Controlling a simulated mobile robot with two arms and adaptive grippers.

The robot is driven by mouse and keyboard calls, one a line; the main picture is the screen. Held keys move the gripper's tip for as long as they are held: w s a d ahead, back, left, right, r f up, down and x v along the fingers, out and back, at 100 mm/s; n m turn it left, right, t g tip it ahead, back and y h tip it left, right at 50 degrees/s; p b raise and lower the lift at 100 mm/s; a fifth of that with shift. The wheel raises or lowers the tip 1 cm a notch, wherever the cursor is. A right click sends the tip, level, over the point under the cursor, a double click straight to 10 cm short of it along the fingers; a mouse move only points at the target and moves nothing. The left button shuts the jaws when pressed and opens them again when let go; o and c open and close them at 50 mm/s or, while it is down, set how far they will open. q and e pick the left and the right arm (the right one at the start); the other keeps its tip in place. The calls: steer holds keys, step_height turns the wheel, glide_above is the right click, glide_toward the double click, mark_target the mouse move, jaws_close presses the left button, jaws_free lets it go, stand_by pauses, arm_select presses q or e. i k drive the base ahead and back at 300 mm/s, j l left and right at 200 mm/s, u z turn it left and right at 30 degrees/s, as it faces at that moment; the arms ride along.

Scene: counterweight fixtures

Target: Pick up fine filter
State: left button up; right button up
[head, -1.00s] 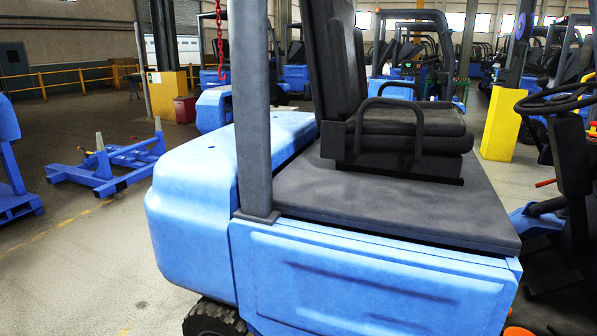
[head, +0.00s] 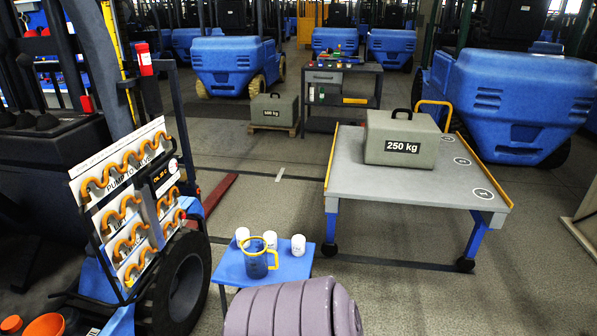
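Three small white cylinders stand on a small blue table (head: 292,268) in the head view: a left one (head: 242,235), a middle one (head: 270,240) and a right one (head: 298,245). They look like filter canisters. Their labels are too small to read, so I cannot tell which is the fine filter. A dark jug with a yellow rim and handle (head: 256,262) stands in front of them and hides part of the table. Neither of my grippers is in view.
A ribbed purple-grey object (head: 290,310) fills the bottom centre, in front of the blue table. A forklift wheel (head: 180,285) and a panel with orange hoses (head: 120,185) stand left. A grey cart (head: 400,185) with a 250 kg weight (head: 400,140) stands right. Floor between is clear.

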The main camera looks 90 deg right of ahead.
mark_target(297, 241)
steer(key=z, duration=2.75)
steer(key=i+l+u, duration=0.1)
steer(key=i+l, duration=0.15)
steer(key=i+l+u, duration=0.15)
steer(key=l, duration=0.35)
steer(key=i, duration=0.1)
